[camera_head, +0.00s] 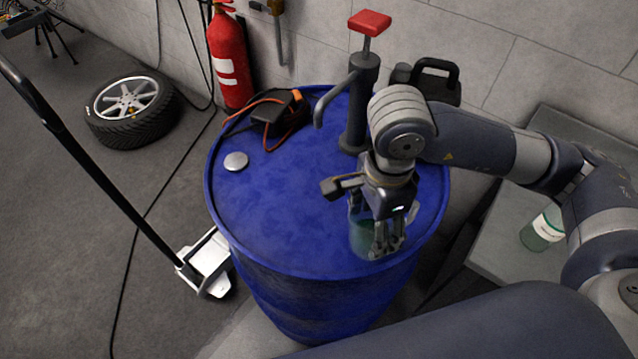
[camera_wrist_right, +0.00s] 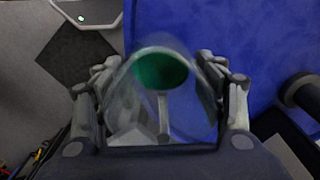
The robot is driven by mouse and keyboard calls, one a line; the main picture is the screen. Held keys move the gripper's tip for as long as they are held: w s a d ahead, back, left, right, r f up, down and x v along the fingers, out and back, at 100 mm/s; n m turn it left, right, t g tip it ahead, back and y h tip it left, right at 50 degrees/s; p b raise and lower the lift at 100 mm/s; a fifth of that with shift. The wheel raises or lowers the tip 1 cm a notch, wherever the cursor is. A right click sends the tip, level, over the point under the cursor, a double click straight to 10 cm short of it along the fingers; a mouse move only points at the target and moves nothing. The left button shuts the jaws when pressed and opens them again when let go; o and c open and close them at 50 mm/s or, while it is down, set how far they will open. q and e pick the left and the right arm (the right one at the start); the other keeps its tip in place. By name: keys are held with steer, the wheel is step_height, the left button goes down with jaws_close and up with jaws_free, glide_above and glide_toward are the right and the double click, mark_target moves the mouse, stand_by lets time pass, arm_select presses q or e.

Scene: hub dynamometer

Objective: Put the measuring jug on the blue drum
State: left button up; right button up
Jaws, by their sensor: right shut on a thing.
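The blue drum (camera_head: 290,211) stands upright in the middle of the head view, and its blue top also fills much of the right wrist view (camera_wrist_right: 250,40). The measuring jug (camera_head: 361,238) is clear with green liquid in it. My right gripper (camera_head: 388,243) is shut on the jug, over the front right part of the drum top. In the right wrist view the jug (camera_wrist_right: 160,75) sits between the two fingers. Its base is partly hidden, and I cannot tell whether it touches the drum. My left gripper is not in view.
A hand pump (camera_head: 357,105) with a red handle rises from the back right of the drum. A black device with orange cables (camera_head: 278,108) and a silver cap (camera_head: 236,161) are on the top. The left middle of the top is clear. A bottle (camera_head: 543,228) stands on a grey surface at right.

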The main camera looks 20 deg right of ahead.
steer(key=m, duration=0.3)
steer(key=shift+s+a+r+p, duration=0.15)
steer(key=shift+s+r+p, duration=0.15)
steer(key=shift+s+r, duration=0.1)
steer(key=m, duration=0.3)
steer(key=shift+s+a+r+p, duration=0.1)
steer(key=shift+s+p, duration=0.2)
steer(key=shift+p, duration=0.05)
steer(key=m, duration=0.4)
steer(key=shift+s+a+r+m+p, duration=0.15)
steer(key=shift+s+r+m+p, duration=0.05)
steer(key=shift+s+m+p, duration=0.15)
steer(key=shift+w+a+m, duration=0.1)
steer(key=shift+m, duration=0.15)
steer(key=shift+w+a+f+p, duration=0.8)
steer(key=shift+w+p, duration=0.4)
steer(key=shift+w, duration=1.25)
steer(key=shift+w+a+f+p, duration=0.75)
steer(key=shift+w+p, duration=0.45)
steer(key=shift+w, duration=1.3)
steer(key=shift+w+a+f+p, duration=0.8)
steer(key=shift+w+p, duration=0.4)
steer(key=shift+w, duration=1.25)
steer(key=shift+f+b, duration=0.3)
steer(key=shift+f, duration=0.05)
steer(key=o, duration=1.1)
steer(key=shift+r, duration=0.1)
